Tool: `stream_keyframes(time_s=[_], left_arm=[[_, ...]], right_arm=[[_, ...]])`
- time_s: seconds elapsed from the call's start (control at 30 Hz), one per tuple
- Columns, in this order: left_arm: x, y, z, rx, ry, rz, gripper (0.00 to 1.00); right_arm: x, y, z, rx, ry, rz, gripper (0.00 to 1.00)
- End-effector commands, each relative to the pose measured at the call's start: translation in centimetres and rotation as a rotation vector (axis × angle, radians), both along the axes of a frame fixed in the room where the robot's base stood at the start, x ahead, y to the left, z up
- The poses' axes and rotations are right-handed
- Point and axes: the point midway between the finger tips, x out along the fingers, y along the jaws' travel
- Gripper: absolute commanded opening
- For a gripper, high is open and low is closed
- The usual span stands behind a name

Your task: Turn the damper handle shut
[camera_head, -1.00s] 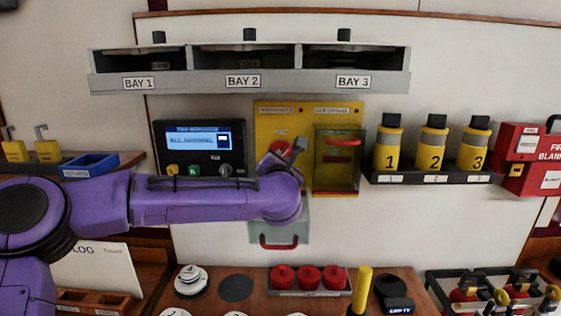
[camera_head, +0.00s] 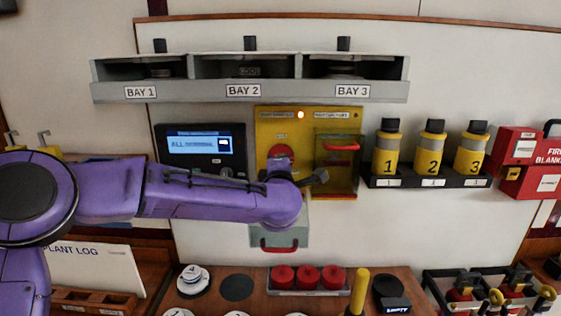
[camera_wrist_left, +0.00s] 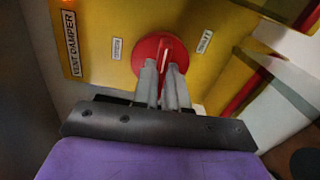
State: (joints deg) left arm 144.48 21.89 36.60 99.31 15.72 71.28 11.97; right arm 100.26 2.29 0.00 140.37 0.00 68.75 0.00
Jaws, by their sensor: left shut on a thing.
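The damper handle is a red round knob (camera_head: 281,153) on the yellow panel (camera_head: 266,118), partly hidden by my left arm in the head view. In the left wrist view the red handle (camera_wrist_left: 148,47) lies below and right of a "VENT DAMPER" label (camera_wrist_left: 70,42), with a small white label on each side. My left gripper (camera_wrist_left: 165,72) is shut on the handle, its two grey fingers close together over the red grip. In the head view the fingertips are hidden by my purple wrist. My right gripper is not in view.
A clear cover (camera_head: 337,165) with a red bar stands right of the handle. A grey box (camera_head: 262,238) with a red handle hangs below. A lit lamp (camera_head: 300,115) is above, and a screen panel (camera_head: 200,145) is left. The bay shelf (camera_head: 300,91) runs overhead.

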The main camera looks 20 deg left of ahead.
Motion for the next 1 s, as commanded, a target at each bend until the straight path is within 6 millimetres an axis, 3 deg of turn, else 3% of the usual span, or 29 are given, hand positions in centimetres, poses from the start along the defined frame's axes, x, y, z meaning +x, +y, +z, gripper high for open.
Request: stream_keyframes(time_s=[0.73, 0.8, 0.83, 1.0], left_arm=[[0.02, -0.01, 0.08, 0.086, 0.023, -0.001, 0.0], [0.02, -0.01, 0.07, 0.086, 0.023, -0.001, 0.29], [0.02, -0.01, 0.07, 0.086, 0.023, -0.001, 0.38], [0.01, 0.0, 0.04, 0.085, 0.023, 0.0, 0.38]], right_arm=[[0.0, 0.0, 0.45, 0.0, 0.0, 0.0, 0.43], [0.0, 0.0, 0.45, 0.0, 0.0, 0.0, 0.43], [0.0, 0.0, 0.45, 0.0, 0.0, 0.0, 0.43], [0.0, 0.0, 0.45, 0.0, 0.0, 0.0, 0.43]])
